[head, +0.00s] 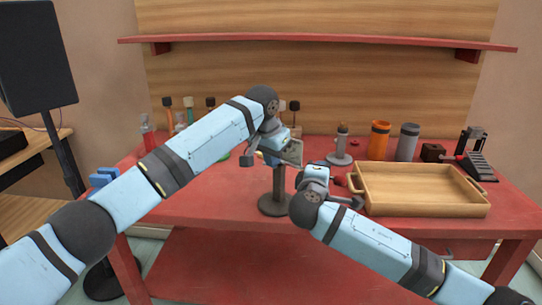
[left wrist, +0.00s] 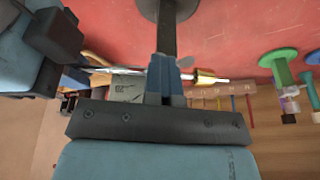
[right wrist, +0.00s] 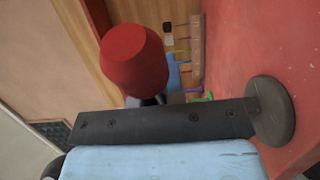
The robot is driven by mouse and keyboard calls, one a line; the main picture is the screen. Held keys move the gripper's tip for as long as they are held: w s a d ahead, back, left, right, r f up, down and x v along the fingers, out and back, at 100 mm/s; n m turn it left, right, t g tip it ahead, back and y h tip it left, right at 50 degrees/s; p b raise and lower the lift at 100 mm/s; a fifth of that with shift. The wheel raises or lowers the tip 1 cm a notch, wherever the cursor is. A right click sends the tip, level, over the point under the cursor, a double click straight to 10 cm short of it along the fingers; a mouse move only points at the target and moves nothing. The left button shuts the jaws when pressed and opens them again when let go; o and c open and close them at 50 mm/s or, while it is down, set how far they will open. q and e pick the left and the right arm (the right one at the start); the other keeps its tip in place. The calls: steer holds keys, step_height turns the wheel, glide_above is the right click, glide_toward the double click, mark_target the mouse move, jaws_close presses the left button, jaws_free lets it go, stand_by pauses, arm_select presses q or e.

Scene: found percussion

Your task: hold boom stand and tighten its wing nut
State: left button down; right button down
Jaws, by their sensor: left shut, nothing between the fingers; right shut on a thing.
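The boom stand is a dark grey post on a round base (head: 272,206) near the table's front edge. Its base also shows in the right wrist view (right wrist: 275,110) and its post in the left wrist view (left wrist: 166,35). My left gripper (head: 268,158) is shut and empty at the top of the stand; its blue fingers (left wrist: 165,75) overlap the post in the left wrist view. A brass-coloured tip (left wrist: 207,77) shows beside them; I cannot tell whether it is the wing nut.
A wooden tray (head: 425,208) stands right of the stand, with orange (head: 378,140) and grey (head: 407,142) cylinders behind it. Several upright pieces stand at the back left, partly behind my left arm. A red rounded piece (right wrist: 134,62) blocks part of the right wrist view.

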arm_select(q)
steer(key=shift+f, duration=0.2)
arm_select(e)
steer(key=shift+a+r, duration=0.1)
arm_select(q)
steer(key=shift+w+a+r, duration=0.1)
steer(key=shift+w+a, duration=0.35)
steer(key=shift+a, duration=0.05)
steer(key=shift+r, duration=0.4)
arm_select(e)
steer(key=c, duration=1.1)
jaws_free()
steer(key=shift+c, duration=0.2)
arm_select(q)
steer(key=d+v, duration=0.2)
steer(key=v, duration=1.1)
steer(key=shift+s+r, duration=0.2)
steer(key=shift+s, duration=0.1)
steer(key=shift+d, duration=0.1)
